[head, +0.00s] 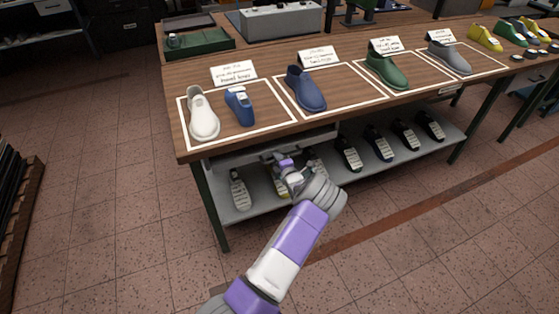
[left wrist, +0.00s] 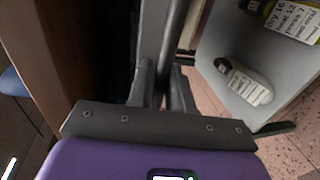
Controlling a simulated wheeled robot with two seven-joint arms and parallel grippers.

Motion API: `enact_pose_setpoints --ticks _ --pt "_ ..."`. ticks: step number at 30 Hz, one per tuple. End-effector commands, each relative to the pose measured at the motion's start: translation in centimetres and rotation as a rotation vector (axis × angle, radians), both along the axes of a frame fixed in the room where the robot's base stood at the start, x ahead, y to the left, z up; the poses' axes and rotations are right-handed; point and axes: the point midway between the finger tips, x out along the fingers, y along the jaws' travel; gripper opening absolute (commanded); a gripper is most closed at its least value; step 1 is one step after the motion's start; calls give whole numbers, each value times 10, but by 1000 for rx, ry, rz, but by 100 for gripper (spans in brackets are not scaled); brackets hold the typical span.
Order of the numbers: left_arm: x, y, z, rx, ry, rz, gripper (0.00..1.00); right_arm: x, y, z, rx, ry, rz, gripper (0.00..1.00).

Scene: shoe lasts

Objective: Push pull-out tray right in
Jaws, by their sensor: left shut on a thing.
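The pull-out tray (head: 312,138) shows as a grey front strip just under the front edge of the wooden tabletop, at its left part. In the left wrist view, its grey front panel (left wrist: 153,38) runs up the picture, with a dark gap between it and the wood. A dark bar handle (left wrist: 176,36) runs along the panel. My left gripper (head: 283,160) is at the tray front, its fingers shut around the bar in the left wrist view (left wrist: 162,92). My forearm and hand hide part of the tray. My right gripper is not in view.
The wooden tabletop (head: 262,142) holds shoe lasts in white-outlined areas with cards. A grey lower shelf (head: 262,202) carries a row of dark and grey lasts with labels. A dark green table leg (head: 213,208) stands at the left. The tiled floor in front is clear.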

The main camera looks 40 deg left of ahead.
Motion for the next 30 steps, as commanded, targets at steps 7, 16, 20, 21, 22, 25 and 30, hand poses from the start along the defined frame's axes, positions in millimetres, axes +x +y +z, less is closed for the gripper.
enact_pose_setpoints --ticks 7,16,20,21,22,25,30 --pt "1 3 5 10 -6 0 35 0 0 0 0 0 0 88" --pt "0 1 3 6 -3 0 35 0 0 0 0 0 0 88" --pt "-4 -9 6 5 -1 -1 35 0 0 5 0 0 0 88" --pt "-6 -14 8 5 -1 -1 35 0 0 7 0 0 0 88" --pt "-8 -18 9 6 -1 -2 35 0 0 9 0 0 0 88" --pt "-16 -34 13 6 -2 -3 35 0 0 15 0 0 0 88" --pt "-27 -55 18 8 -4 -2 35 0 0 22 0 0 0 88"
